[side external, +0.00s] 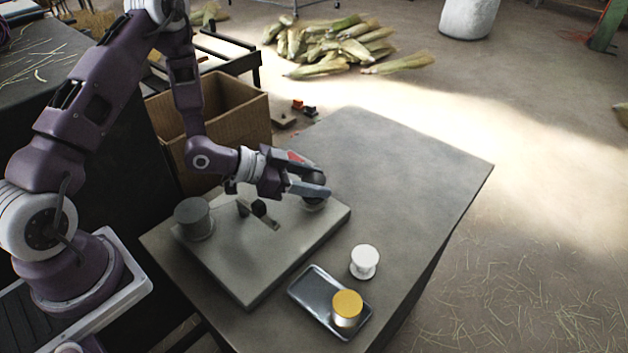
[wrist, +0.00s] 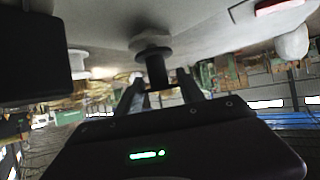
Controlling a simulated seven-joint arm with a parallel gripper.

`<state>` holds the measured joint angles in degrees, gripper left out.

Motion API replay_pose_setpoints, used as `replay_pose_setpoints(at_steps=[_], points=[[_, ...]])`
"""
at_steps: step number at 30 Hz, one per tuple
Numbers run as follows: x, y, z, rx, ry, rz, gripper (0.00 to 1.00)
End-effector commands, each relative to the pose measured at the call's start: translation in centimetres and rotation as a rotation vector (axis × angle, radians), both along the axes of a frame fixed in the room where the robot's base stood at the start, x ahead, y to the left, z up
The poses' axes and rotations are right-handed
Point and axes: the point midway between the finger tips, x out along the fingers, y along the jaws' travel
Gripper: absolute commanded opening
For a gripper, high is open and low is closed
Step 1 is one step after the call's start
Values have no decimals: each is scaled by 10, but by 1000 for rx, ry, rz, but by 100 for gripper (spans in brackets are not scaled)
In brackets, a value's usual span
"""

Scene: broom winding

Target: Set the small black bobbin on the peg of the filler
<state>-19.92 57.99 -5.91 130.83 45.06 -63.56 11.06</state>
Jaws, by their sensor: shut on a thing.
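My gripper (side external: 308,188) is over the right back corner of the grey filler board (side external: 270,255), reaching in from the left. It is shut on the small black bobbin (side external: 314,178), which sits right above a round grey base on the board. In the wrist view, the bobbin (wrist: 156,72) is between my two fingers (wrist: 159,80), in line with the round grey base (wrist: 150,43). The peg itself is hidden, and I cannot tell whether the bobbin is around it or just above it.
The board also carries a grey cylinder (side external: 194,218) and a dark bracket (side external: 258,208). A white bobbin (side external: 364,262) stands on the table beside a metal tray (side external: 309,290) holding a yellow-topped bobbin (side external: 347,307). The table's right back (side external: 400,160) is clear.

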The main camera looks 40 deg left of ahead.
Motion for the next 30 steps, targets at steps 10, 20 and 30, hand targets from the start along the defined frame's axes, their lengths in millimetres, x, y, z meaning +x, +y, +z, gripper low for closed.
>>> replay_pose_setpoints(at_steps=[10,20,30], points=[[0,0,-4,0,0,0,6],[0,0,-11,0,0,0,6],[0,0,-12,0,0,0,55]])
